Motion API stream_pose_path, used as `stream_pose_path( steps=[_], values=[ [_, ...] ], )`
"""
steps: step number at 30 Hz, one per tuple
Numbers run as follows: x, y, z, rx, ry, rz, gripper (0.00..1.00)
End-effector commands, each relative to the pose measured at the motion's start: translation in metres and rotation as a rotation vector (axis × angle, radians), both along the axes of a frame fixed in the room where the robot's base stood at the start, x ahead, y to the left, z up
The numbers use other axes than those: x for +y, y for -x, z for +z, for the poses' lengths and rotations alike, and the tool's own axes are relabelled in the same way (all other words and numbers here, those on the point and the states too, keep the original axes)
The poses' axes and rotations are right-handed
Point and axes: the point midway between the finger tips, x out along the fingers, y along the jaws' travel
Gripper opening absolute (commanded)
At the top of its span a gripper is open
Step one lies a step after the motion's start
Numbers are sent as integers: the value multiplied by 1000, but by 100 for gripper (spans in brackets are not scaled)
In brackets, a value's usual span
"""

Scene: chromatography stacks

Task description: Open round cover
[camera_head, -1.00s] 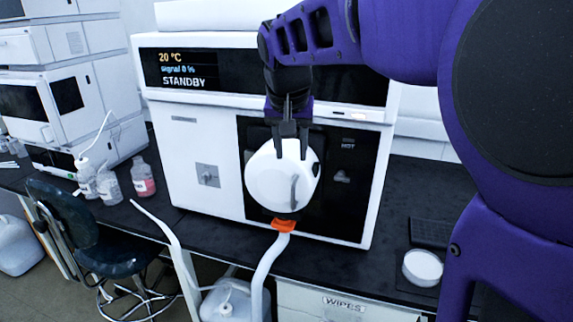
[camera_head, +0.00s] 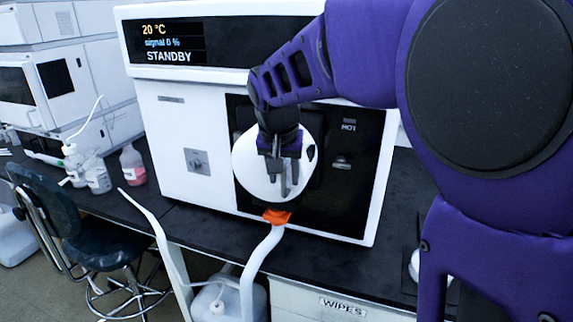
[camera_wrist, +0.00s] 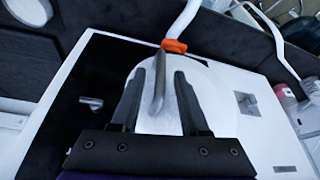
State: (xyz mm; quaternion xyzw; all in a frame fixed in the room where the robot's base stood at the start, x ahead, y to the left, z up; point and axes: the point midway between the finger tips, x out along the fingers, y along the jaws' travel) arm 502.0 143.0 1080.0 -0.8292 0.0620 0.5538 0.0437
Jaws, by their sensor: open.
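The round white cover (camera_head: 250,165) sits on the dark front panel of the white instrument. It looks closed, and a grey bar handle stands upright on its face. In the wrist view the cover (camera_wrist: 212,98) lies beyond my fingers, with the handle (camera_wrist: 158,85) between them. My gripper (camera_head: 284,190) is in front of the cover and hides part of it and most of the handle. In the wrist view my gripper (camera_wrist: 160,75) is open, its two dark fingers on either side of the handle. I cannot tell whether either finger touches it.
An orange clip (camera_head: 277,216) and a white hose (camera_head: 258,262) hang just below the cover. A latch (camera_head: 342,163) is at its right, and a square knob (camera_head: 197,161) at its left. Reagent bottles (camera_head: 132,165) stand on the bench at left.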

Motion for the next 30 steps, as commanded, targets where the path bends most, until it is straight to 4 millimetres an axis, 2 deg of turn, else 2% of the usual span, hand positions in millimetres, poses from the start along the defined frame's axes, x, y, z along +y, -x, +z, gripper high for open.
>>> stream_pose_path(
  steps=[9,11,17,30],
  values=[
    [0,0,-2,0,0,0,45],
    [0,0,-2,0,0,0,36],
    [0,0,-2,0,0,0,0],
    [0,0,-2,0,0,0,0]
  ],
)
